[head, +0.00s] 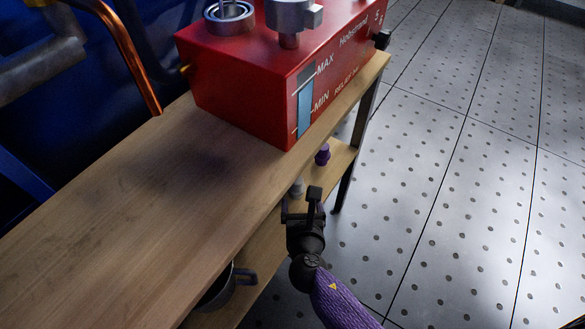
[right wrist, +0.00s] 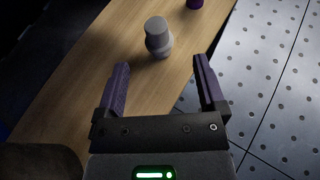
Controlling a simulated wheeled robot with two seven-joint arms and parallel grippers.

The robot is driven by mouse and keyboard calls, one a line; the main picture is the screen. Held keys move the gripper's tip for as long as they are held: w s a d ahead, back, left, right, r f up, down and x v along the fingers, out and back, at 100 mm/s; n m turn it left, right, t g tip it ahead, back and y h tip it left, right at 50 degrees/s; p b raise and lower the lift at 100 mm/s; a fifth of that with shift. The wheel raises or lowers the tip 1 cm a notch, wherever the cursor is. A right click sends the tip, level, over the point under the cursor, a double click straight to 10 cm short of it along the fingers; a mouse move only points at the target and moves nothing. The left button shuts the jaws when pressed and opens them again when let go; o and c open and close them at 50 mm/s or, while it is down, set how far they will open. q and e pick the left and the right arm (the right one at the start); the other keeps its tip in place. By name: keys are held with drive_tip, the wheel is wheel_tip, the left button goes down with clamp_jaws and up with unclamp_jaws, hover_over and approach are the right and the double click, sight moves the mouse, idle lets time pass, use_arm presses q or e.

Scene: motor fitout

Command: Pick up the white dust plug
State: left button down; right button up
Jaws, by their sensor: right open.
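The white dust plug (right wrist: 158,38) looks pale grey and stands upright on the lower wooden shelf in the right wrist view. In the head view the plug (head: 297,187) shows just beyond my right gripper, partly hidden by it. My right gripper (head: 303,197) is open and empty at the lower shelf. In the right wrist view its two fingers (right wrist: 158,78) point toward the plug, which lies a little beyond the fingertips and between their lines. My left gripper is not in view.
A purple plug (head: 322,154) stands farther along the lower shelf (head: 338,165). The wooden upper bench top (head: 120,215) overhangs it and carries a red tank (head: 250,95). A dark pot (head: 225,288) sits nearer on the lower shelf. Perforated floor (head: 450,200) lies open at the right.

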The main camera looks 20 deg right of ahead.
sight(297, 185)
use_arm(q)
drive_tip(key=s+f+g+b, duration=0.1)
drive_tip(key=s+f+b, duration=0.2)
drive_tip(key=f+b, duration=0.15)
use_arm(e)
drive_tip(key=w+f, duration=0.1)
drive_tip(key=w, duration=0.1)
drive_tip(key=w+f, duration=0.2)
drive_tip(key=w+d+f, duration=0.1)
drive_tip(key=w, duration=0.1)
drive_tip(key=shift+f, duration=0.25)
drive_tip(key=b+x, duration=0.2)
drive_tip(key=shift+w+d+r, duration=0.15)
drive_tip(key=shift+w+r, duration=0.05)
drive_tip(key=shift+w, duration=0.3)
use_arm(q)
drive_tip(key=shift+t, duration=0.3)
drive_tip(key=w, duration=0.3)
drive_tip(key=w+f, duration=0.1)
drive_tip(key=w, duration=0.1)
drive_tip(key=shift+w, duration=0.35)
use_arm(e)
drive_tip(key=shift+r, duration=0.1)
clamp_jaws()
